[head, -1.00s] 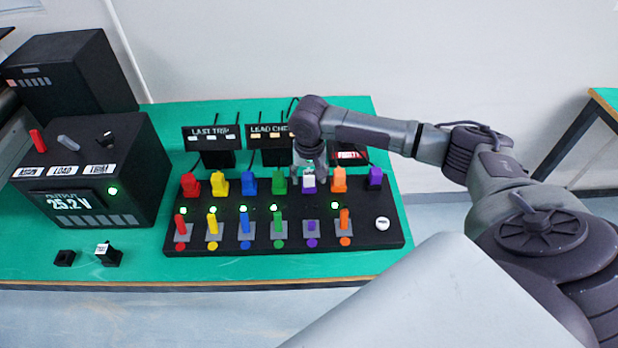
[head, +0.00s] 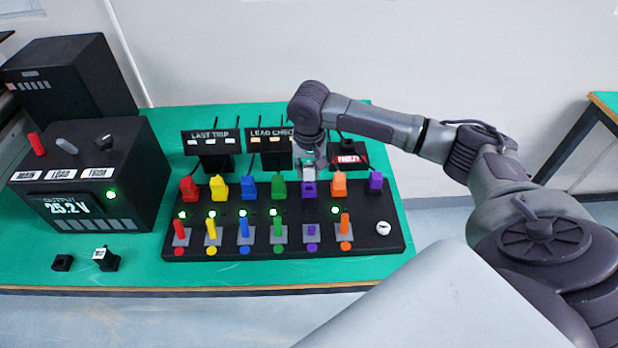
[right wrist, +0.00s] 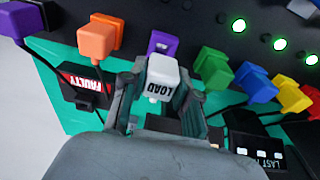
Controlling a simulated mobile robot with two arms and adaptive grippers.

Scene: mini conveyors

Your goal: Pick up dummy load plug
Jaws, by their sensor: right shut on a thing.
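The dummy load plug (right wrist: 162,80), with a white top marked LOAD, is between the fingers of my right gripper (right wrist: 158,100) in the right wrist view. In the head view the right gripper (head: 311,160) is shut on this plug (head: 309,172), just behind and above the purple socket block (head: 309,189) in the back row. That purple block stands empty, and it also shows in the right wrist view (right wrist: 160,46). The plug's lower part is hard to make out. My left gripper is not in view.
The black board (head: 400,243) carries several coloured plugs, switches and green lights. Neighbouring blue (right wrist: 253,84) and orange (right wrist: 98,36) plugs stand close by. A FAULTY tray (head: 348,157) lies behind. Another black plug with a white top (head: 106,258) stands front left, beside the power supply (head: 90,180).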

